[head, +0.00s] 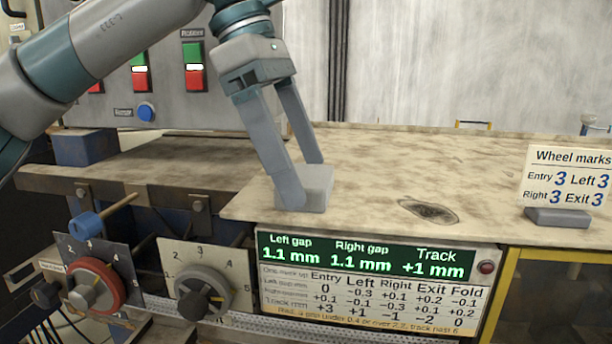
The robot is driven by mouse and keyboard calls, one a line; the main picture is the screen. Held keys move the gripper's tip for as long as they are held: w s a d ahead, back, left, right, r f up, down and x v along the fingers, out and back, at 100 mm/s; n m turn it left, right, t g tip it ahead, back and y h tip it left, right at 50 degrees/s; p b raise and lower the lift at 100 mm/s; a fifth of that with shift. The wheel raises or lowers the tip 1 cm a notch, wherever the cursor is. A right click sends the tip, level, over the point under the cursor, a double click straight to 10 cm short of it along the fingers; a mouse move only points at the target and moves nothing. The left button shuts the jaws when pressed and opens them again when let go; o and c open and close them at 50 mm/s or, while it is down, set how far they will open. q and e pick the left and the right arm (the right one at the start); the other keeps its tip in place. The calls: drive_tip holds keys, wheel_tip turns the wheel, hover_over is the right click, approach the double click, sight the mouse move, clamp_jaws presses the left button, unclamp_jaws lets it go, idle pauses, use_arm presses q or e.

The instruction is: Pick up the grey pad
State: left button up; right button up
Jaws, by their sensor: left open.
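The grey pad (318,190) is a small block lying on the worn, stained tabletop (370,160) near its front edge. My left gripper (304,184) reaches down over it from above. Its fingers are spread, one at the pad's near left side and the other behind the pad. The pad sits between the fingertips; I cannot tell whether they touch it. My right gripper is not in view.
A wheel marks sign (568,178) stands on a grey base at the right. A dark oval mark (428,211) lies on the tabletop. Below the edge are a green gap display (365,257), a red-ringed dial (95,286) and a grey dial (203,293). A button panel (165,75) stands behind.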

sight(304, 175)
use_arm(q)
drive_tip(key=shift+d+f, duration=0.1)
drive_tip(key=shift+f, duration=0.05)
idle(0.3)
drive_tip(key=c, duration=1.2)
drive_tip(key=shift+c, duration=0.2)
wheel_tip(304, 175, up, 2)
drive_tip(key=shift+b, duration=0.6)
drive_tip(key=shift+s+d+r+b, duration=0.1)
drive_tip(key=shift+r+b, duration=0.2)
drive_tip(key=shift+r, duration=0.25)
drive_tip(key=shift+s+d+r+b, duration=0.1)
drive_tip(key=shift+r+b, duration=0.15)
drive_tip(key=shift+r, duration=0.3)
drive_tip(key=s+d+r+b, duration=0.3)
drive_tip(key=s+d+r, duration=0.3)
drive_tip(key=s, duration=0.3)
drive_tip(key=shift+d+r, duration=0.3)
drive_tip(key=shift+r, duration=0.15)
